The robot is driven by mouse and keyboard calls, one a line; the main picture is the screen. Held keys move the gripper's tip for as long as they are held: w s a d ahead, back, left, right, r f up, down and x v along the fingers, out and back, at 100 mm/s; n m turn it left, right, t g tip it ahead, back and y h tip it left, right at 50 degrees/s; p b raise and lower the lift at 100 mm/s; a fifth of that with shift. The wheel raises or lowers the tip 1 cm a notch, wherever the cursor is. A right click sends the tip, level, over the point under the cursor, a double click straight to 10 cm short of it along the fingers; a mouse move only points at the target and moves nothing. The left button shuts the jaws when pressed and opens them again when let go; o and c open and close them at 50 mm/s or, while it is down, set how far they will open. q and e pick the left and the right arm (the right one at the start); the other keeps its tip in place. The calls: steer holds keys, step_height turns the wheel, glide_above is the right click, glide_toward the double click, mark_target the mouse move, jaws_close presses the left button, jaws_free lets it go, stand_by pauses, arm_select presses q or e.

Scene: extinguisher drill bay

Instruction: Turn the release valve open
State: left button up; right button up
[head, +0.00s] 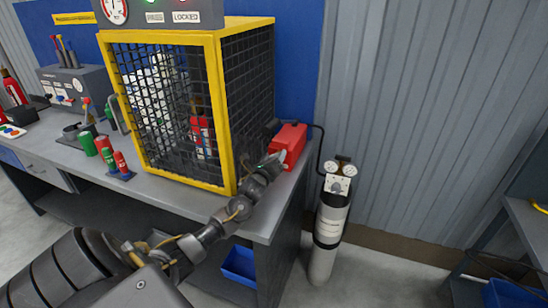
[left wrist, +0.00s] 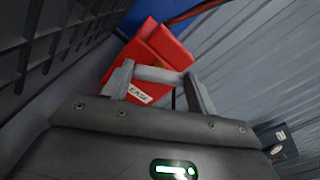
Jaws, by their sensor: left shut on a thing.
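The release valve shows as a red box (head: 291,142) on the right end of the bench, beside the cage. In the left wrist view the red box (left wrist: 168,50) carries a white label, partly covered, that reads "...LEASE". My left gripper (head: 274,160) is at the near left side of the box. In the left wrist view my left gripper (left wrist: 160,78) has its two grey fingers apart, with a grey bar between them in front of the box. It is shut on what looks like the valve's handle; the grip itself is mostly hidden. My right gripper is not in view.
A yellow-framed mesh cage (head: 228,90) stands close left of my left gripper, with a "LOCKED" sign above it. A gas cylinder with gauges (head: 328,230) stands right of the bench. Small red and green cylinders (head: 104,150) stand left. A blue bin (head: 238,262) is below.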

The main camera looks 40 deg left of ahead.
arm_select(q)
steer(key=shift+n, duration=0.6)
steer(key=o, duration=1)
steer(key=shift+a, duration=0.1)
steer(key=b+v, duration=0.1)
steer(key=v, duration=1)
